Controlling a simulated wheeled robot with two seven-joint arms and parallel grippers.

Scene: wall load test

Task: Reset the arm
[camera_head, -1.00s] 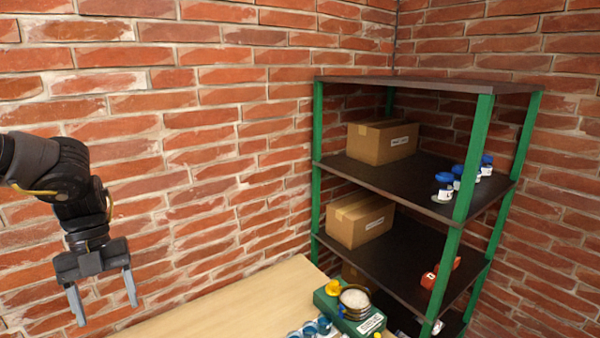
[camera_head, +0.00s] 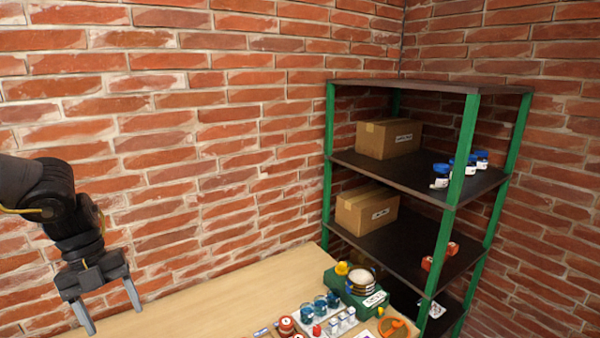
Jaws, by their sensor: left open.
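My left gripper (camera_head: 107,311) hangs at the lower left of the head view, in front of the brick wall. Its two grey fingers point down and stand apart, with nothing between them. The black left arm (camera_head: 62,205) comes in from the left edge, bent at the wrist. My right gripper and arm are not in view.
A wooden table (camera_head: 220,300) holds a green scale-like device (camera_head: 357,292), blue beakers and small jars at its right. A green-posted shelf (camera_head: 462,150) beyond it carries cardboard boxes (camera_head: 388,138), blue-capped bottles (camera_head: 440,176) and red items (camera_head: 440,256). The table's left part is clear.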

